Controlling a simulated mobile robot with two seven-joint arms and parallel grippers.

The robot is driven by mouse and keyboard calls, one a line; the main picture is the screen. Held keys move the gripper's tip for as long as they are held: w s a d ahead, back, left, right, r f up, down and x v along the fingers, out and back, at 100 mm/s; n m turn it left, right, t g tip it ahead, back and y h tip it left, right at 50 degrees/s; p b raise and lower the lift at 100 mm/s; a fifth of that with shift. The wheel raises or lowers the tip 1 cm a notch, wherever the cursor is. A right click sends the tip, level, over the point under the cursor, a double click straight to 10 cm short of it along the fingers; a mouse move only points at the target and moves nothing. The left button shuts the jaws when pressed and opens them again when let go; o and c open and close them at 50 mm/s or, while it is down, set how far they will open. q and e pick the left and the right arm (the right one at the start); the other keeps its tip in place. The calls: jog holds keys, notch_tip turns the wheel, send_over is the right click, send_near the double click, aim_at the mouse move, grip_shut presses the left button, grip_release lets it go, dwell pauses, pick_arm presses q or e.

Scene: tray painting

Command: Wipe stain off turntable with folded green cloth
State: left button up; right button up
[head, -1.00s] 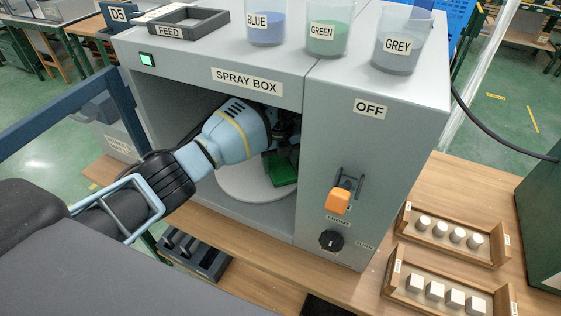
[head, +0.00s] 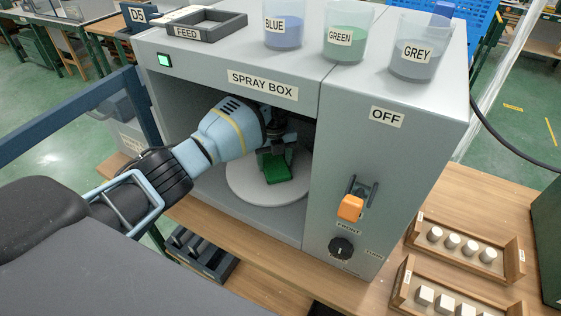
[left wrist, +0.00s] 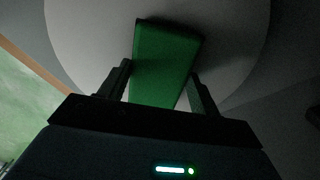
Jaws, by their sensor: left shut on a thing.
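The spray box (head: 262,85) stands on the wooden table, open at the front left. Inside it is a round light-grey turntable (head: 240,190). The folded green cloth (head: 285,172) is on or just over the turntable, right of its middle; I cannot tell whether it touches. My left gripper (head: 275,152) reaches into the box and is shut on the cloth. In the left wrist view the cloth (left wrist: 165,60) sits between the two fingers (left wrist: 160,88), over the pale disc. No stain shows on the visible part of the turntable. My right gripper is not in view.
Blue (head: 284,30), green (head: 348,35) and grey (head: 414,50) paint cups and a feed tray (head: 205,30) stand on top of the box. An orange switch (head: 350,208) and a black knob (head: 341,248) are on its front. Wooden trays with white pieces (head: 465,245) stand at right.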

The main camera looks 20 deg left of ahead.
aim_at(251, 159)
pick_arm(q)
jog(key=shift+a+f, duration=0.15)
jog(key=shift+a, duration=0.55)
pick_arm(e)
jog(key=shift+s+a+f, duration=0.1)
pick_arm(q)
jog(key=shift+a, duration=0.1)
jog(key=shift+a, duration=0.45)
jog(key=shift+w+a, duration=0.15)
jog(key=shift+a, duration=1)
jog(key=shift+r, duration=0.2)
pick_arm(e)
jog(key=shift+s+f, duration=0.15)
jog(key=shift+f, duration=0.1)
pick_arm(q)
jog(key=shift+a, duration=0.5)
jog(key=shift+w+a+f+b, duration=0.15)
jog(key=shift+a+b, duration=0.3)
jog(key=shift+a, duration=0.75)
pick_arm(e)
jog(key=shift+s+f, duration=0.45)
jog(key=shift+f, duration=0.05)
